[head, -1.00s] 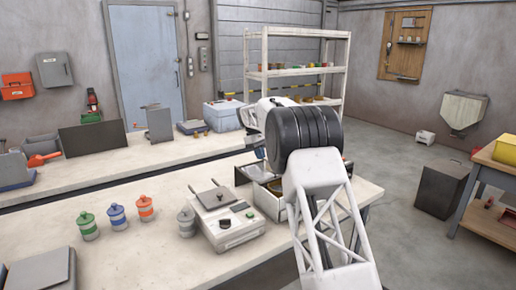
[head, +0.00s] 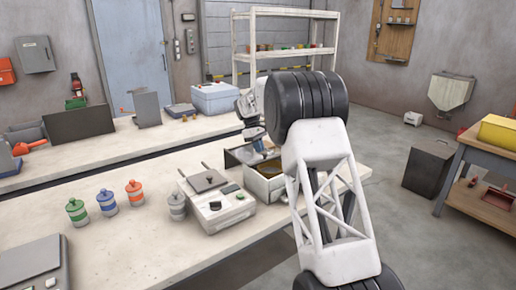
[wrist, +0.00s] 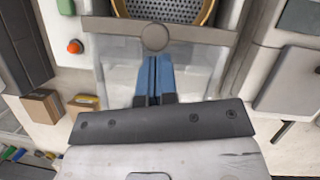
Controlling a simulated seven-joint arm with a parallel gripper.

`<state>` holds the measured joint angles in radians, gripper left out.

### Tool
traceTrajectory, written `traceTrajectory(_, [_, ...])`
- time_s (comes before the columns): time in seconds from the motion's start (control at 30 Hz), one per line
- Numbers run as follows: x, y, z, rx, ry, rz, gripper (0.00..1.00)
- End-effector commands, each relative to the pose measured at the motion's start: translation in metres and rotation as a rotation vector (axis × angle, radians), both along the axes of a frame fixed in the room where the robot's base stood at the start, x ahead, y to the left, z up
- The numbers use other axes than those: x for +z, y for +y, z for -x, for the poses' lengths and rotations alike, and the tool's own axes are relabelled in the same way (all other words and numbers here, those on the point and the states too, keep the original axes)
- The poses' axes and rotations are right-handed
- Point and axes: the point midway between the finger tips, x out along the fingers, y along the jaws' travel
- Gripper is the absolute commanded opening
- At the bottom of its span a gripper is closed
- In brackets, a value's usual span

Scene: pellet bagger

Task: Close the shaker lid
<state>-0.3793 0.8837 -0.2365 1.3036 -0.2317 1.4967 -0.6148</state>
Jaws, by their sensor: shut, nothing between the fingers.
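The shaker is the pale box (head: 265,187) on the near bench, with a brass-rimmed round sieve inside. In the wrist view the perforated sieve (wrist: 168,9) shows at the top edge. A grey bar with a round knob (wrist: 155,37), apparently the edge of a see-through lid, crosses below it. How far the lid stands open is unclear. My gripper (wrist: 155,62) has its blue fingers together and empty, their tips just below the knob in the picture; I cannot tell if they touch it. In the head view my gripper (head: 256,150) is small, above the shaker's back left, partly hidden by my arm.
A pale device with a dark top plate (head: 210,182) stands left of the shaker. A grey canister (head: 177,206) and several coloured canisters stand further left. A scale (head: 38,266) is at the front left. The bench between is mostly clear.

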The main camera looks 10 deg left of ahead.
Motion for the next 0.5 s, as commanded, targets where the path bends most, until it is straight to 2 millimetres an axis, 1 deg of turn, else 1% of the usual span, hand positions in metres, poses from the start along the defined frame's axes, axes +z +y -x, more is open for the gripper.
traceTrajectory(0.27, [0.0,-0.003,0.003,0.0,0.001,0.001,0.0])
traceTrajectory(0.5, [0.001,-0.015,0.014,-0.001,0.0,0.0,0.0])
